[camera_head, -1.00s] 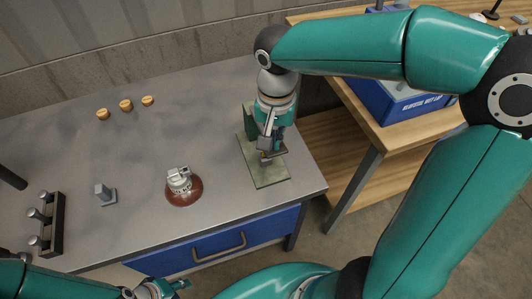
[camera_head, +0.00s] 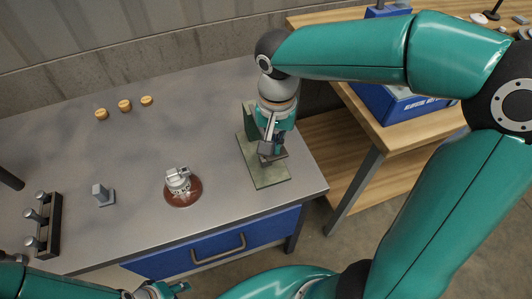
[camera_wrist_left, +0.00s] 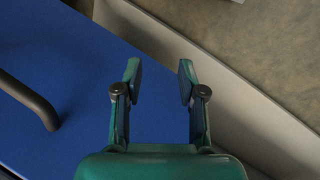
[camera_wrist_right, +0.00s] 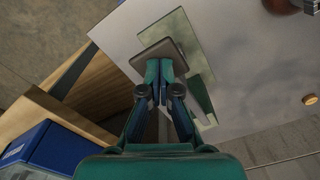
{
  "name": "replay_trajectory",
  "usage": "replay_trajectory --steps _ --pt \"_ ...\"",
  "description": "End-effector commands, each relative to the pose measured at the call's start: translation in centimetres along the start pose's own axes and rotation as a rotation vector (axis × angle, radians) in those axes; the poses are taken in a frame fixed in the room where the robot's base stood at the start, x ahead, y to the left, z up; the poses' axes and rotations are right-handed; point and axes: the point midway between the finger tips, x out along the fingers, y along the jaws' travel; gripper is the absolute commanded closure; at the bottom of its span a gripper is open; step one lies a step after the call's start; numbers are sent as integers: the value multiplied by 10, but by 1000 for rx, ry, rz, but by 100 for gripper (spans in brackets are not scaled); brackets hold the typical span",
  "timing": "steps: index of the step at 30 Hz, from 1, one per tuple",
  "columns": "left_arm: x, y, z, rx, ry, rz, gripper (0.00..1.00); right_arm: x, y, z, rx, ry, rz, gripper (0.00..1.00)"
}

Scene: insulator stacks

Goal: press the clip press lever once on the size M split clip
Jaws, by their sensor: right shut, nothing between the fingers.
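The clip press (camera_head: 268,179) is a green plate with an upright at the table's right end. My right gripper (camera_head: 270,150) points down over it. In the right wrist view, my right gripper (camera_wrist_right: 160,75) is shut and empty, with its tips at a grey-brown square pad (camera_wrist_right: 152,52) of the press. Whether the tips touch the pad is hard to tell. I cannot make out the split clip; the pad and gripper cover that part. My left gripper (camera_wrist_left: 160,80) is open and empty in front of the blue drawer, low in the head view (camera_head: 165,290).
A red-brown insulator disc (camera_head: 181,193) with a metal cap stands left of the press. A wooden bench (camera_head: 385,128) stands to the right.

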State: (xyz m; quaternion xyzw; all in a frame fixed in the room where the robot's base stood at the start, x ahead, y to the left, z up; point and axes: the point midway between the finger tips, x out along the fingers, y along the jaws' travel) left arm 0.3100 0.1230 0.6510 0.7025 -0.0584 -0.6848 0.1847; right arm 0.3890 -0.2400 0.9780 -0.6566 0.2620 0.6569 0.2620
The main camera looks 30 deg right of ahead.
Motion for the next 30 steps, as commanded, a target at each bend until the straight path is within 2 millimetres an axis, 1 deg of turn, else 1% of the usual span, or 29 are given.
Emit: replay_trajectory --steps 7,21,30 --pt "8 -3 0 0 0 0 60 10 1 1 0 0 0 100" --pt "10 -4 0 0 0 0 60 12 1 2 0 0 1 100" --pt "18 -6 0 0 0 0 60 21 2 3 0 -1 1 100"
